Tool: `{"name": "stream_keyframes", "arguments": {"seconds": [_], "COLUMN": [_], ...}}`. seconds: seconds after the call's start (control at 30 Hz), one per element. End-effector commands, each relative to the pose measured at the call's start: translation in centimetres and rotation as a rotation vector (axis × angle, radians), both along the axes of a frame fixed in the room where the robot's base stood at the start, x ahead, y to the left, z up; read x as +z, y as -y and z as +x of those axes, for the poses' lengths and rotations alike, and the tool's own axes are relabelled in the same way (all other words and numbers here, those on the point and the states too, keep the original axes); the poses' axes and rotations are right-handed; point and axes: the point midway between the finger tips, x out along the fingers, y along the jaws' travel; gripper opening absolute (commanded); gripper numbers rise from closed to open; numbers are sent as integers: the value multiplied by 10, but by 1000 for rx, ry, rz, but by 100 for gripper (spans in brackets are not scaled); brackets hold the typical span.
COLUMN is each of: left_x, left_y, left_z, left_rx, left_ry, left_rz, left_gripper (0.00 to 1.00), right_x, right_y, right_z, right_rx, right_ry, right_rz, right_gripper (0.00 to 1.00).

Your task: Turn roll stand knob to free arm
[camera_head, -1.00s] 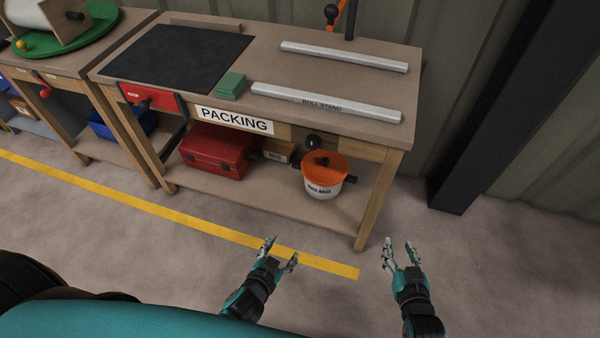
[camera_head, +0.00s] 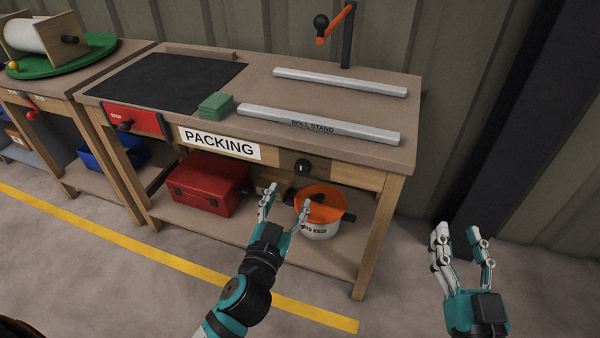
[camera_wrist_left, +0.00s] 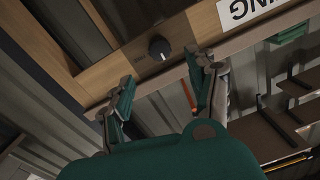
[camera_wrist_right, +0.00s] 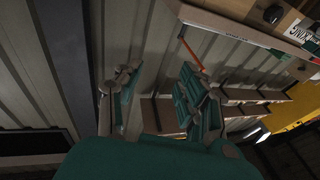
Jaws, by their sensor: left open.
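The roll stand knob (camera_head: 303,168) is a small black round knob with a pale mark, on the wooden front rail of the packing bench. It also shows in the left wrist view (camera_wrist_left: 159,48), ahead of the fingers and a little above the gap between them. My left gripper (camera_head: 287,203) is open and empty, below and in front of the knob, not touching it. The crank arm (camera_head: 337,25), orange with a black handle, sits on a black post behind the roll stand bars (camera_head: 318,125). My right gripper (camera_head: 461,240) is open and empty, right of the bench.
The bench's lower shelf holds a red toolbox (camera_head: 207,184) and a white bucket with an orange lid (camera_head: 319,206), close behind my left fingers. A red switch box (camera_head: 132,119) is at the bench's left front. A dark pillar (camera_head: 474,110) stands to the right.

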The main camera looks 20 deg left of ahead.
Motion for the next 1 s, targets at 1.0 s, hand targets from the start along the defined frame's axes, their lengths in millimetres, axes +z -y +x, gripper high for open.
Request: {"name": "stream_keyframes", "arguments": {"seconds": [1.0], "left_x": [-1], "left_y": [-2], "left_z": [93], "left_rx": [1], "left_ry": [-1], "left_rz": [1], "left_gripper": [42], "right_x": [30], "right_y": [-3], "right_z": [-8], "right_rx": [11], "right_ry": [177], "right_rz": [47], "right_gripper": [40]}}
